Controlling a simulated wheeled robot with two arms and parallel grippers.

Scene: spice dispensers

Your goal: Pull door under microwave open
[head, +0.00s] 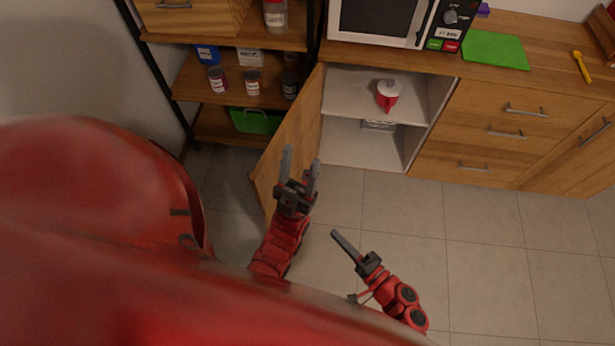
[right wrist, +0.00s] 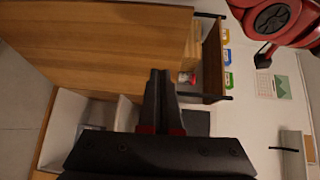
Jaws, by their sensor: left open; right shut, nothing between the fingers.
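The wooden door (head: 292,128) under the microwave (head: 378,20) stands swung wide open to the left of the cabinet opening. Behind it the white shelves (head: 350,150) are exposed, with a red and white pot (head: 387,95) on the upper one. My left gripper (head: 301,160) is open and empty, close to the door's lower part in the head view; whether it touches is unclear. My right gripper (head: 335,236) is shut and empty, apart from the door, over the floor. Its closed fingers also show in the right wrist view (right wrist: 160,78).
A shelf rack with jars (head: 252,82) and a green bin (head: 255,121) stands left of the door. Closed wooden drawers (head: 500,125) are right of the opening. A green board (head: 495,50) lies on the counter. The tiled floor (head: 480,240) is clear at right.

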